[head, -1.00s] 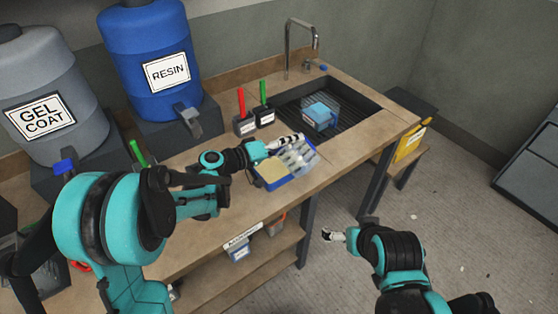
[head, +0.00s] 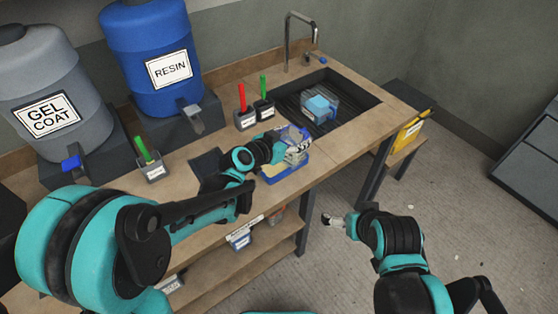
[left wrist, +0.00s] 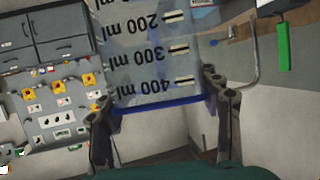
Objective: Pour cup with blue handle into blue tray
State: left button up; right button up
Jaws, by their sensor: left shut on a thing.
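The clear measuring cup (head: 295,136) is in my left gripper (head: 290,147), above the blue tray (head: 287,175) on the workbench. In the left wrist view the cup (left wrist: 150,50) shows black ml marks, upside down in the picture. Its blue part (left wrist: 160,103) lies between the two fingers of the left gripper (left wrist: 160,100), which is shut on it. The cup looks tilted; its contents cannot be made out. The gripper and cup hide part of the tray. My right gripper (head: 332,219) is off the front of the bench, empty; its jaw opening is too small to tell.
Behind the tray are a sink (head: 345,95) with a clear container (head: 320,107) holding something blue, and red-handled (head: 242,98) and green-handled (head: 263,86) tools in holders. A resin drum (head: 150,55) and a gel coat drum (head: 50,95) stand left.

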pick_arm(q)
notch_tip(320, 180, up, 4)
jog(key=p, duration=0.3)
dwell(0.7)
